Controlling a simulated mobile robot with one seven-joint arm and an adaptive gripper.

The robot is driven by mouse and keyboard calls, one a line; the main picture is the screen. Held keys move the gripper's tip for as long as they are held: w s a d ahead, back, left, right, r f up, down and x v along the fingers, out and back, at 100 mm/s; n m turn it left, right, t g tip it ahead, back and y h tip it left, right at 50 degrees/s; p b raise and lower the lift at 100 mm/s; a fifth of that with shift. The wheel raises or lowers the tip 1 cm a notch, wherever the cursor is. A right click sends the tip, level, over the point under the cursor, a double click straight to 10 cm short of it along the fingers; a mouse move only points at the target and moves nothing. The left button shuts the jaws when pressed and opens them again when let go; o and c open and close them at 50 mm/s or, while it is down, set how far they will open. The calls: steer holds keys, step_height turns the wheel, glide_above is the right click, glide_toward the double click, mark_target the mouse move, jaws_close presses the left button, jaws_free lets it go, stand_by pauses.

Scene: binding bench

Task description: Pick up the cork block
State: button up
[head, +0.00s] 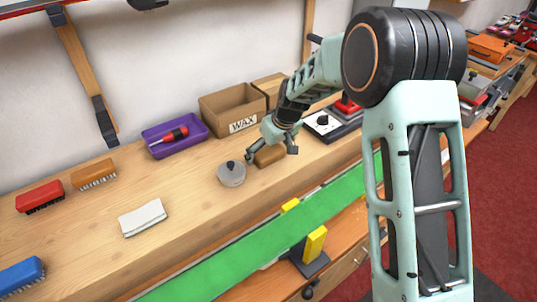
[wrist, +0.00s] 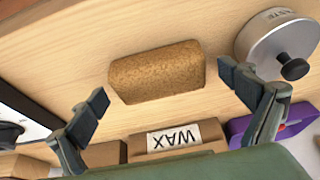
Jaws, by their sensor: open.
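The cork block (wrist: 157,72) is a brown speckled block lying on the wooden bench. In the head view the cork block (head: 268,156) shows partly behind my gripper. My gripper (head: 272,157) is open above it, one finger to each side. In the wrist view my gripper's fingertips (wrist: 162,92) stand wide apart, and the block lies a little beyond them, between their lines. No contact shows between the fingers and the block.
A round metal tin (head: 232,174) with a dark knob stands close to the left of the block. Behind are a cardboard WAX box (head: 232,111) and a purple tray (head: 175,135) holding a screwdriver. A black and white device (head: 328,124) stands at right. A green strip (head: 270,240) runs in front.

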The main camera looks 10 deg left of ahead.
mark_target(266, 148)
steer(key=c, duration=1.2)
steer(key=shift+r, duration=0.2)
steer(key=shift+r, duration=0.25)
step_height(266, 148, up, 2)
steer(key=shift+w+r, duration=0.1)
steer(key=s+d+r+b, duration=0.3)
steer(key=s+d+r, duration=0.3)
steer(key=s+r, duration=0.4)
steer(key=shift+s, duration=1.4)
